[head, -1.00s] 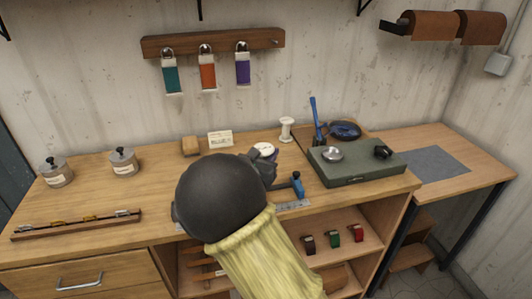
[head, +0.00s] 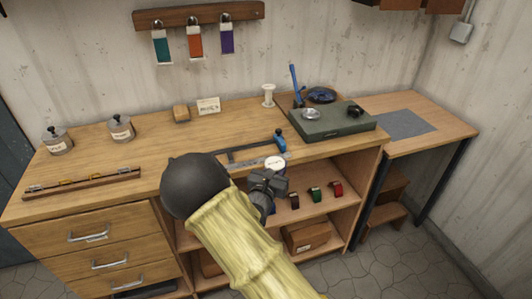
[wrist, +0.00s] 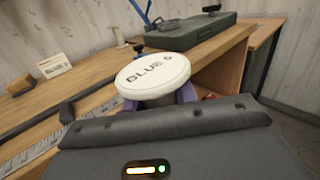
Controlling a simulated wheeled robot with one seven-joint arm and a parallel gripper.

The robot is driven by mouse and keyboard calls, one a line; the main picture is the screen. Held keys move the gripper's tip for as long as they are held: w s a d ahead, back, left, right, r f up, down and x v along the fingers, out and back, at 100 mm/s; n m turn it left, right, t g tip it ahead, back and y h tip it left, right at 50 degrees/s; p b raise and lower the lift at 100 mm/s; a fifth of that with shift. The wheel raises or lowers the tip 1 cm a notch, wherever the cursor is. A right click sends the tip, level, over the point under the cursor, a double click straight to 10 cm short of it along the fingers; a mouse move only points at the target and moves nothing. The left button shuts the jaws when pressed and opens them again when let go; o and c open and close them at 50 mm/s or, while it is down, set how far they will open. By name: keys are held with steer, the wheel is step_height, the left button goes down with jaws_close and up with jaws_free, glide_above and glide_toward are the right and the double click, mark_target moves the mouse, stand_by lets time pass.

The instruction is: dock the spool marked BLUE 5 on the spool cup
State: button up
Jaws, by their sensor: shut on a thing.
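The spool marked BLUE 5 (wrist: 153,75) shows its round white top with dark lettering in the wrist view. In the head view it is a white disc (head: 275,162) by the bench's front edge, in front of the open shelf. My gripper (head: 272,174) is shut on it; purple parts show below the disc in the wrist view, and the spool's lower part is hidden. A small silver round cup (head: 311,114) sits on the green case (head: 330,124) at the bench's right, well away from my gripper. I cannot tell whether it is the spool cup.
A white spool-shaped piece (head: 268,95) and a card (head: 208,105) stand behind. The shelf below holds small dark, green (head: 315,194) and red pieces.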

steer(key=s+d+f+y, duration=0.1)
steer(key=s+d+f, duration=0.2)
steer(key=d+f, duration=0.1)
steer(key=s+d+f+n+y, duration=0.1)
steer(key=s+d+f, duration=0.2)
steer(key=d+f, duration=0.2)
step_height(320, 180, down, 2)
steer(key=shift+s+d+f, duration=0.15)
steer(key=shift+f, duration=0.05)
